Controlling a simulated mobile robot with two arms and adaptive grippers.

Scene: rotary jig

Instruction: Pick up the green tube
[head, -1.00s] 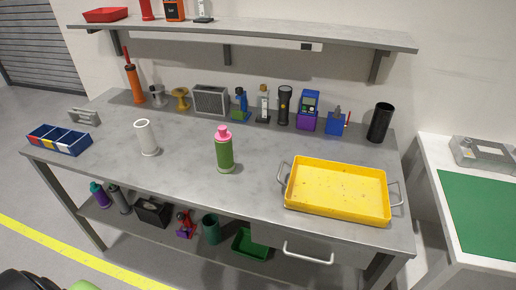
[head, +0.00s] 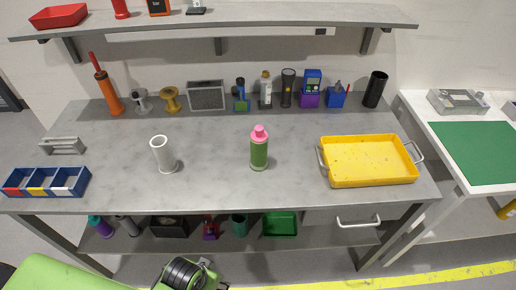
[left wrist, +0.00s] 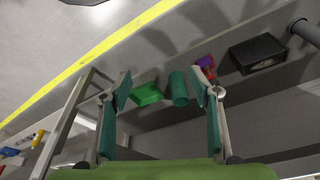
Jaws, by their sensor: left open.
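A dark green open cylinder (head: 239,224), tube-like, stands on the lower shelf under the workbench. It also shows in the left wrist view (left wrist: 179,88), between my fingers in the picture and beyond their tips. A green bottle with a pink cap (head: 259,152) stands upright on the bench top, with nothing touching it. My left gripper (left wrist: 160,88) is open and empty, its teal finger pads apart. In the head view, my left arm shows at the bottom left, in front of the bench; its fingers are not clear there. My right gripper is not in view.
On the lower shelf, a green bin (head: 280,224) and a red-purple object (head: 210,227) flank the cylinder; a black box (left wrist: 258,55) stands farther along. The bench top holds a white tube (head: 163,155) and a yellow tray (head: 370,182). A drawer handle (head: 358,222) juts out.

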